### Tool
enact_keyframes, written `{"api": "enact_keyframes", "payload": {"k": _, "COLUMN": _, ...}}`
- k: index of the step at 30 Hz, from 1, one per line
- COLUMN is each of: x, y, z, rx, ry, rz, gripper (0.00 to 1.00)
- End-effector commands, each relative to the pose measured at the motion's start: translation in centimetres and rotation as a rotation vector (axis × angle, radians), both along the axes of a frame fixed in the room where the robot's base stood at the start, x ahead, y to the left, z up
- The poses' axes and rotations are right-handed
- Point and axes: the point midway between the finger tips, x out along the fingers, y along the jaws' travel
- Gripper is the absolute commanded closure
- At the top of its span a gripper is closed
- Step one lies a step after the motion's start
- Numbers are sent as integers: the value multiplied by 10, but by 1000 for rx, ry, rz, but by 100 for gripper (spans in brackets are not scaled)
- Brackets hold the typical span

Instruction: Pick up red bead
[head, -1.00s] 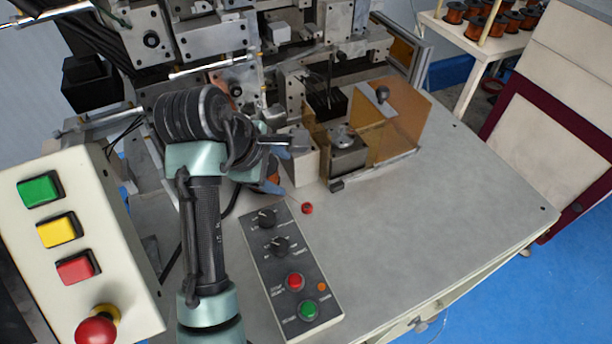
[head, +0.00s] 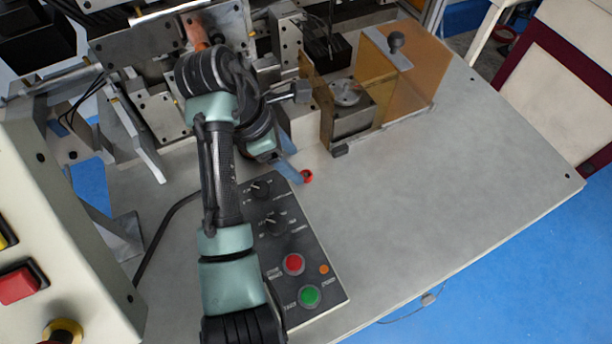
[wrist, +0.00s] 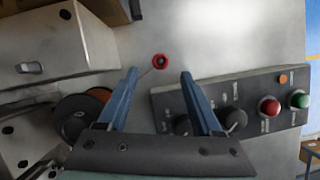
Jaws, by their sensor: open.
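The red bead (head: 306,176) is a small red ring with a dark centre. It lies on the grey table just beyond the far end of the black control panel. In the wrist view the red bead (wrist: 161,62) sits a little past the fingertips, between their lines, with a thin wire-like line beside it. My gripper (wrist: 158,72) is open and empty, its two blue fingers apart. In the head view my gripper (head: 294,174) is close beside the bead on its left, partly hidden by my arm.
The control panel (head: 287,250) with knobs and buttons lies close to the bead. An amber-shielded fixture (head: 405,75) stands behind it. A white control box (head: 60,230) is at the left. The table (head: 440,170) to the right is clear.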

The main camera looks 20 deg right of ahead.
Motion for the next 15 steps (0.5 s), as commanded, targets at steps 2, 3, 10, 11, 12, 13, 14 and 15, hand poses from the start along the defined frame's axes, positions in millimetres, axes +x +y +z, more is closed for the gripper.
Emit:
{"api": "enact_keyframes", "payload": {"k": 2, "x": -3, "y": -4, "z": -10, "rx": 1, "ry": 6, "rz": -1, "gripper": 34}}
{"api": "enact_keyframes", "payload": {"k": 3, "x": -4, "y": -7, "z": -15, "rx": 1, "ry": 5, "rz": -1, "gripper": 34}}
{"api": "enact_keyframes", "payload": {"k": 10, "x": -6, "y": -17, "z": -41, "rx": 0, "ry": 1, "rz": -2, "gripper": 34}}
{"api": "enact_keyframes", "payload": {"k": 11, "x": -6, "y": -17, "z": -42, "rx": 1, "ry": 1, "rz": -2, "gripper": 34}}
{"api": "enact_keyframes", "payload": {"k": 12, "x": -6, "y": -18, "z": -43, "rx": 1, "ry": 1, "rz": -2, "gripper": 34}}
{"api": "enact_keyframes", "payload": {"k": 13, "x": -6, "y": -18, "z": -43, "rx": 1, "ry": 1, "rz": -2, "gripper": 34}}
{"api": "enact_keyframes", "payload": {"k": 14, "x": -6, "y": -18, "z": -43, "rx": 1, "ry": 1, "rz": -2, "gripper": 34}}
{"api": "enact_keyframes", "payload": {"k": 15, "x": -6, "y": -18, "z": -43, "rx": 1, "ry": 1, "rz": -2, "gripper": 34}}
